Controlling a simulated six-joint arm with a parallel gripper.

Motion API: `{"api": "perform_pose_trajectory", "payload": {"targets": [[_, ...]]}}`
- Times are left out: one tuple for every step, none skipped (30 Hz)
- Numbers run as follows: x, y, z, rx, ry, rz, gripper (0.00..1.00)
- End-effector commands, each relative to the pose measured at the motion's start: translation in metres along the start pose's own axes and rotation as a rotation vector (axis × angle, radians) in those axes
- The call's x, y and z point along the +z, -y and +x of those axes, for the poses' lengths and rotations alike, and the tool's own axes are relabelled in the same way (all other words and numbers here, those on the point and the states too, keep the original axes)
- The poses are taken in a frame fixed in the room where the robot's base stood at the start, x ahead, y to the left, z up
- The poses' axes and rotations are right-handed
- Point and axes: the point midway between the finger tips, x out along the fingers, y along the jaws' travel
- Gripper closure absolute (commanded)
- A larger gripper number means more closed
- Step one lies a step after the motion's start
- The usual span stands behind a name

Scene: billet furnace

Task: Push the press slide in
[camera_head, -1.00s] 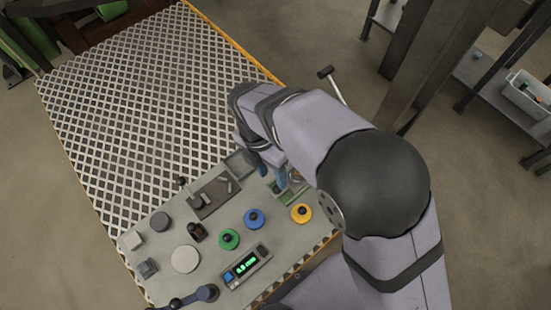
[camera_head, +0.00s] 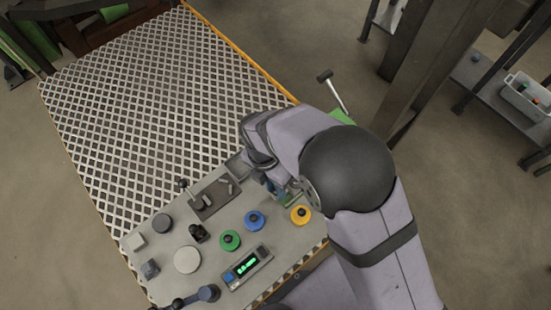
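My gripper (camera_head: 270,186) points down at the right part of the grey control panel (camera_head: 161,260). Its bluish fingers are mostly hidden by my wrist, and I cannot tell whether they are open or shut. A small metal fixture with green parts (camera_head: 291,198) sits right beside the fingers, partly covered by my arm. I cannot tell whether the fingers touch it. A dark recessed plate with small metal parts (camera_head: 211,197) lies to the left of the gripper. I cannot make out for certain which of these is the press slide.
Posts and pucks crowd the panel's left. A patterned grating (camera_head: 140,120) lies behind. A lever (camera_head: 334,90) rises beyond my arm.

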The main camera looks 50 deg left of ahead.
Motion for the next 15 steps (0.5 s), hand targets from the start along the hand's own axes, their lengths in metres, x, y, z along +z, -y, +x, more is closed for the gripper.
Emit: {"api": "perform_pose_trajectory", "payload": {"targets": [[0.000,0.000,0.000,-0.001,0.000,0.000,0.96],[0.000,0.000,0.000,-0.001,0.000,0.000,1.00],[0.000,0.000,0.000,-0.001,0.000,0.000,1.00],[0.000,0.000,0.000,-0.001,0.000,0.000,1.00],[0.000,0.000,0.000,-0.001,0.000,0.000,1.00],[0.001,0.001,0.000,-0.001,0.000,0.000,1.00],[0.003,0.001,0.000,-0.001,0.000,0.001,1.00],[0.006,0.002,0.000,-0.001,-0.001,0.002,1.00],[0.012,0.003,0.000,-0.001,-0.001,0.003,1.00],[0.017,0.003,0.000,-0.001,-0.001,0.004,1.00],[0.024,0.004,0.000,-0.001,-0.001,0.006,1.00],[0.033,0.006,0.001,-0.001,-0.001,0.006,1.00],[0.040,0.008,0.001,-0.001,-0.001,0.007,1.00],[0.046,0.009,0.001,0.000,-0.001,0.006,1.00],[0.055,0.011,0.001,0.000,0.000,0.006,1.00]]}}
